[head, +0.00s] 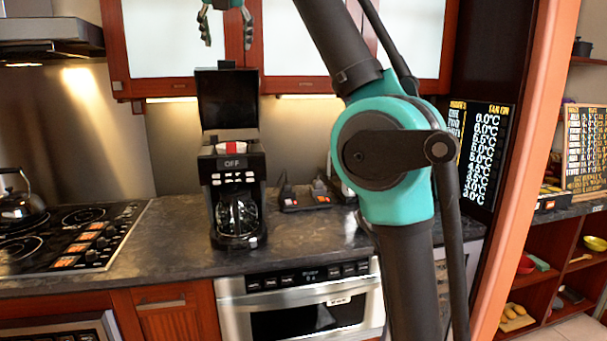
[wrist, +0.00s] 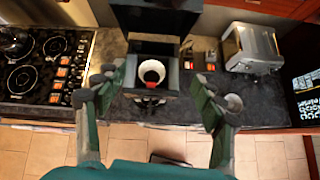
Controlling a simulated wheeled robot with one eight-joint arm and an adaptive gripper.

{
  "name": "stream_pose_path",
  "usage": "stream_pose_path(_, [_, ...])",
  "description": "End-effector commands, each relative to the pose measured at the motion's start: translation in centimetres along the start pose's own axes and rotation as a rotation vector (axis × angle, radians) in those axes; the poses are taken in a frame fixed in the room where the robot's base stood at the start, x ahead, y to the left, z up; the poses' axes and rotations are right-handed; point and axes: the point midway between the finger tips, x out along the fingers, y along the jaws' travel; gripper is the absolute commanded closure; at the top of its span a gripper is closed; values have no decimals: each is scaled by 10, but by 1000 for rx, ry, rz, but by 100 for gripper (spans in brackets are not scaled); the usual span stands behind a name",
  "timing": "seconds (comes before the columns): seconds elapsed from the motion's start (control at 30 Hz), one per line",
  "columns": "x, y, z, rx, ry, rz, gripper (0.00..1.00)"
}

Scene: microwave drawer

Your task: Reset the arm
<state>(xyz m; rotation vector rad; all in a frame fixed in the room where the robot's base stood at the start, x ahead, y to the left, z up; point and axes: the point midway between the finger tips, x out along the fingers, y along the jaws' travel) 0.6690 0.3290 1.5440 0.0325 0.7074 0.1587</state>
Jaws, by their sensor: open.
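My gripper (head: 227,42) is at the top of the head view, in front of the upper cabinets and above the coffee maker (head: 208,180). Its fingers point down, spread apart and empty. In the wrist view my gripper (wrist: 158,88) also shows open, with the coffee maker (wrist: 172,78) beyond and between the fingers. The coffee maker's lid (head: 228,100) stands upright. A white filter cup (wrist: 151,66) with something dark and a bit of red in it sits in its top. The glass carafe (head: 237,215) stands in the machine's base.
A microwave drawer (head: 305,312) is set under the counter. A stove (head: 75,235) with a kettle (head: 20,205) is at left. A toaster (wrist: 252,48) stands right of the coffee maker. Upper cabinets (head: 170,45) are close behind my gripper. An orange post (head: 528,170) is at right.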

Motion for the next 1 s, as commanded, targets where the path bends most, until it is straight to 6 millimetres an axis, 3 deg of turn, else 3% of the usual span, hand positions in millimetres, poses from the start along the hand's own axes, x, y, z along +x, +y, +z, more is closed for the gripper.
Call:
stream_pose_path(0.37, [62,-33,-11,323,44,-71,31])
stream_pose_path(0.57, [125,-78,-39,661,72,-149,31])
stream_pose_path(0.77, [195,-144,-98,1083,85,-250,31])
stream_pose_path(1.0, [259,-232,-202,1589,64,-376,31])
